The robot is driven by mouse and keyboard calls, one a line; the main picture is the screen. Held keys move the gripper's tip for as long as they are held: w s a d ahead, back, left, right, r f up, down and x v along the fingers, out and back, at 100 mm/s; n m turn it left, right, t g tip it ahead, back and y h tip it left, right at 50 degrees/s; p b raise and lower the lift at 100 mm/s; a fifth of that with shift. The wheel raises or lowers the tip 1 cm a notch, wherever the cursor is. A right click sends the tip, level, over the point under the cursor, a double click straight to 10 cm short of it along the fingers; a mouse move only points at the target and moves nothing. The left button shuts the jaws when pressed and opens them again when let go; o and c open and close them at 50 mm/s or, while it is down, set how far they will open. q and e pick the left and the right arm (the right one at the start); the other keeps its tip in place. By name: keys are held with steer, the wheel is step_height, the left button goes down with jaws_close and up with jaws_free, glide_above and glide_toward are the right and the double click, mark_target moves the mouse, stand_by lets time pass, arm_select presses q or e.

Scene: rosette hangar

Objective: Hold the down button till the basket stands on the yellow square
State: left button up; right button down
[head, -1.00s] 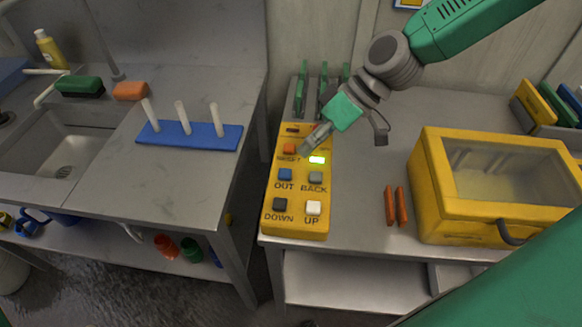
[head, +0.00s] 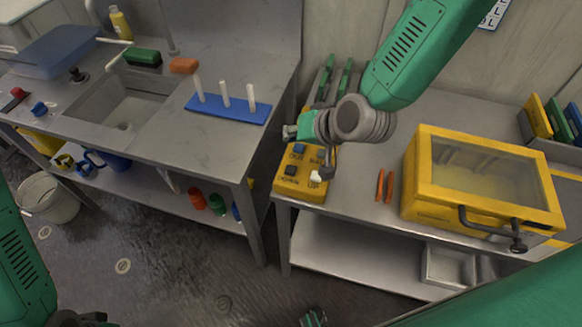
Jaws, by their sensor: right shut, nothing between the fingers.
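The yellow button box (head: 309,193) lies on the grey bench in the head view. Its black DOWN button (head: 291,170) is at the front left, beside the white UP button (head: 315,176). The blue OUT button (head: 299,149) sits behind DOWN. My right gripper (head: 289,132) is shut and empty, above the back part of the box and apart from DOWN. My right wrist hides the box's back buttons and lamp. My left arm enters at the lower left; a small green and grey part at the bottom edge may be its gripper. I see neither basket nor yellow square.
A yellow case with a clear lid (head: 415,210) stands right of the box, with two orange sticks (head: 384,186) between. On the left bench are a blue peg board (head: 226,108) and a sink (head: 128,112). A white bucket (head: 53,197) stands on the floor. A gap separates the benches.

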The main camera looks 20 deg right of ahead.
mark_target(291, 169)
steer(key=shift+f, duration=0.1)
step_height(291, 169, down, 7)
steer(key=b, duration=0.6)
steer(key=shift+s+f, duration=0.1)
steer(key=shift+f+b, duration=0.45)
steer(key=shift+f, duration=0.2)
steer(key=shift+f, duration=0.1)
stand_by(0.5)
steer(key=shift+f, duration=0.25)
